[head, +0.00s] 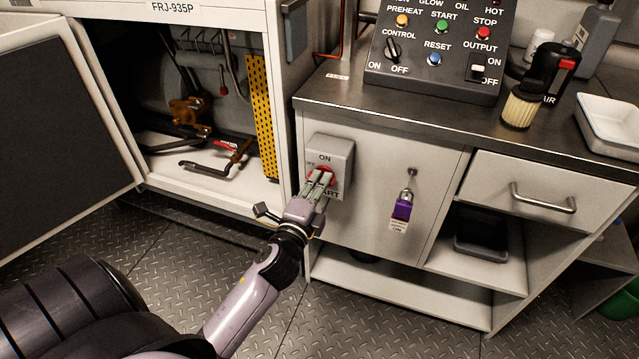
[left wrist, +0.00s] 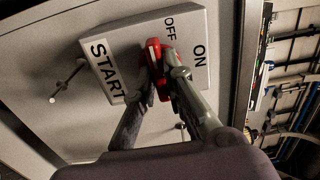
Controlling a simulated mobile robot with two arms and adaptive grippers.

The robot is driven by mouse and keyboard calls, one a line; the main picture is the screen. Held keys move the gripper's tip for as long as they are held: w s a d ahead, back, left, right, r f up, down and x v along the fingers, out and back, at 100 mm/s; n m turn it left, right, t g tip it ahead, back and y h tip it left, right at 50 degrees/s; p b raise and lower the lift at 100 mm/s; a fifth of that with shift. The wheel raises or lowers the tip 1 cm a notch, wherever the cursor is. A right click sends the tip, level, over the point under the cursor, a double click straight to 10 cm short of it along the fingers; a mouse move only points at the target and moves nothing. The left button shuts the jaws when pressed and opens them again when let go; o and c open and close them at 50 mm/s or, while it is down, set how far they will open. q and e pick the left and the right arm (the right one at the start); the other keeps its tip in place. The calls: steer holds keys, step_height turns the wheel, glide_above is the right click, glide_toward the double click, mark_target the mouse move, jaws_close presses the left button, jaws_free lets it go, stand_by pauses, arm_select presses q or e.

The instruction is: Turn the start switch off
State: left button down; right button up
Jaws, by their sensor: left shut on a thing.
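The start switch is a grey box (head: 342,154) on the front of the white cabinet, labelled ON, OFF and START. Its red handle (head: 327,170) is partly hidden by my left gripper (head: 319,180). In the left wrist view, the red handle (left wrist: 153,54) lies between the fingers of my left gripper (left wrist: 160,80), which is shut on it. The handle's white-marked end points nearer the OFF label than the ON label. My right gripper is not in view.
An open cabinet door (head: 60,130) stands at the left. A purple-tagged key (head: 403,207) hangs right of the switch. A control panel (head: 437,50) stands on the counter (head: 340,93) above. The patterned floor in front is clear.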

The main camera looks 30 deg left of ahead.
arm_select(q)
steer(key=c, duration=1.8)
jaws_free()
steer(key=shift+o, duration=0.7)
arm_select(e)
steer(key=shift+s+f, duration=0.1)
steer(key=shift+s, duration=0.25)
arm_select(q)
steer(key=v, duration=1.2)
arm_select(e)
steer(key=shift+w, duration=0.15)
